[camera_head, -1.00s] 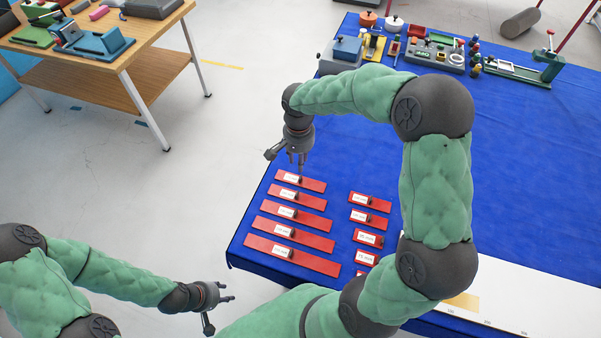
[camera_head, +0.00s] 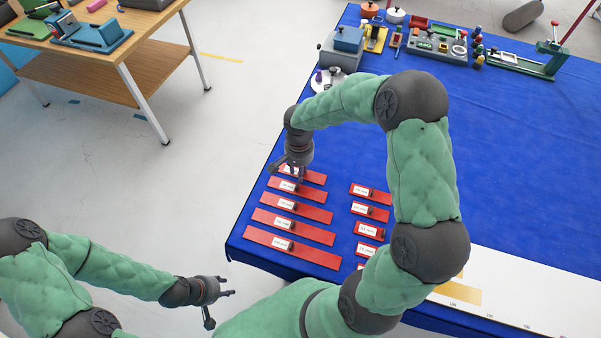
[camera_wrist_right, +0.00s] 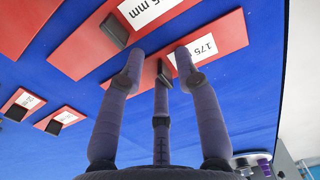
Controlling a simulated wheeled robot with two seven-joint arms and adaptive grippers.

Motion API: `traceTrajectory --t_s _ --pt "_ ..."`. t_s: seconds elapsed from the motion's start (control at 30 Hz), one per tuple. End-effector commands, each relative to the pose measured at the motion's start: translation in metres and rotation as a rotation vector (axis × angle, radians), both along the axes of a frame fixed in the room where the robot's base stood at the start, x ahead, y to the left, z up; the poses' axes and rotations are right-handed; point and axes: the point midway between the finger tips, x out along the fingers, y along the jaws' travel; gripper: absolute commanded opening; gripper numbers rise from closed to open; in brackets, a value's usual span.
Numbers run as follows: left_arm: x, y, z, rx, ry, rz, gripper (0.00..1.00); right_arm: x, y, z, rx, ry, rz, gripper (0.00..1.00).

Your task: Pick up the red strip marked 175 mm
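The red strip marked 175 (camera_wrist_right: 215,42) lies flat on the blue table, with a white label and a small dark knob. In the head view, the farthest strip of the left column (camera_head: 314,178) lies under my right gripper (camera_head: 289,172), which partly hides its label. In the right wrist view, the fingers of my right gripper (camera_wrist_right: 158,66) are spread, close around the knob of the 175 strip. Contact with the knob cannot be told. My left gripper (camera_head: 222,307) is open and empty, off the table's left edge.
A neighbouring red strip (camera_wrist_right: 85,50) lies close beside the 175 strip. Several longer strips and a column of shorter ones (camera_head: 370,212) lie nearby. A silver object (camera_head: 328,84) and a grey-blue device (camera_head: 345,48) stand farther back. The table's middle is clear.

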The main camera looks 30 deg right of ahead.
Motion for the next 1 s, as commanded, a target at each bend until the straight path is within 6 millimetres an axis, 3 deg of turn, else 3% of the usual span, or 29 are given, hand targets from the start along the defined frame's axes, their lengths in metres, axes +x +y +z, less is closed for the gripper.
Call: traceTrajectory --t_s 0.07,0.2,0.77,1.0 --pt "0.000 0.000 0.000 0.000 0.000 0.000 0.40 0.000 0.000 0.001 0.000 0.000 0.000 0.33" --pt "0.000 0.000 0.000 0.000 0.000 0.000 0.40 0.000 0.000 0.001 0.000 0.000 0.000 0.00" --pt "0.000 0.000 0.001 0.000 0.000 0.000 0.40 0.000 0.000 0.004 -0.001 -0.001 0.000 0.00" --pt "0.000 0.000 0.006 0.000 0.000 0.000 0.40 0.001 0.000 0.027 0.000 -0.003 -0.001 0.00"
